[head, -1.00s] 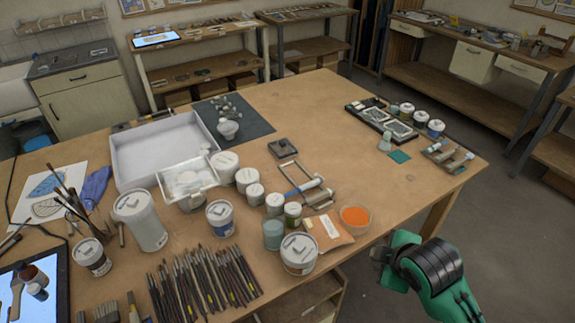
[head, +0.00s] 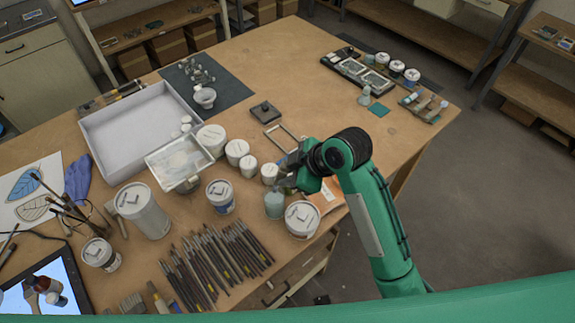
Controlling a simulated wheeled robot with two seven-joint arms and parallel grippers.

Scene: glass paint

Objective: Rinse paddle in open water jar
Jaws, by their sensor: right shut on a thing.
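My right gripper (head: 288,166) is over the jars near the front right of the table, its arm coming in from the lower right. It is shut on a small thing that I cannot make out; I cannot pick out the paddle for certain. A pale teal, see-through jar (head: 274,205), which looks like the water jar, stands just below the gripper in the picture. I cannot tell whether anything is inside it or touching it. My left gripper is not in view.
White-lidded jars (head: 302,219) crowd around the teal jar, with more white tubs (head: 237,151) behind it. Several brushes (head: 222,262) lie at the front. A white tray (head: 150,128) is at the left. The table's middle right (head: 330,115) is clear.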

